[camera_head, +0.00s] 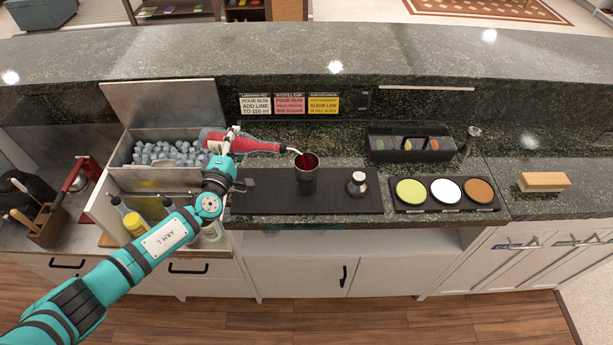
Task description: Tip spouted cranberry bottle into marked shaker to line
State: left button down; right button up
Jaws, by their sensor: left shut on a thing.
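The cranberry bottle (256,145) is clear with red liquid and lies almost level, its neck pointing right. Its thin spout ends at the upper left of the shaker's mouth. My left gripper (228,141) is shut around the bottle's body and holds it above the counter. The shaker (306,177) is a dark cup standing upright on the black bar mat (265,200). Red shows inside its mouth. I cannot make out its line or the level of the red. My right gripper is not in view.
A metal jigger or cap (357,184) stands right of the shaker. Farther right are a three-dish tray (445,208), a black caddy (411,155) and a wooden block (543,182). An ice bin (128,150) and bottles in a rail (133,222) are at left. Recipe cards (290,104) hang behind.

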pick_arm(q)
jog(key=shift+r, duration=0.15)
dwell(0.3)
jog(key=shift+r+p, duration=0.2)
jog(key=shift+p, duration=0.15)
dwell(0.8)
